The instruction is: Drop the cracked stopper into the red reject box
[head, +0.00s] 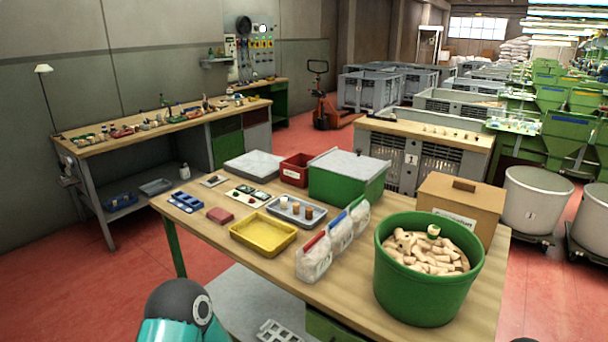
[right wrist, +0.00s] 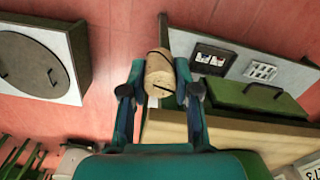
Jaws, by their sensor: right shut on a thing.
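In the right wrist view my right gripper (right wrist: 160,82) is shut on a tan cork stopper (right wrist: 160,70). Dark lines run across the stopper's end and side, like a crack. The stopper is held above the red floor, beside a table edge. In the head view the red reject box (head: 296,170) stands at the back of the workbench, left of a green box with a grey lid. Its inside is mostly hidden. Neither gripper shows in the head view; only a rounded part of my left arm does, at the bottom.
The workbench (head: 355,288) also holds a yellow tray (head: 263,250), a grey tray (head: 279,214) with a few stoppers, filled bags (head: 316,264), a green tub (head: 424,298) of corks and a cardboard box (head: 460,197). The lidded green box (head: 340,187) adjoins the red box.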

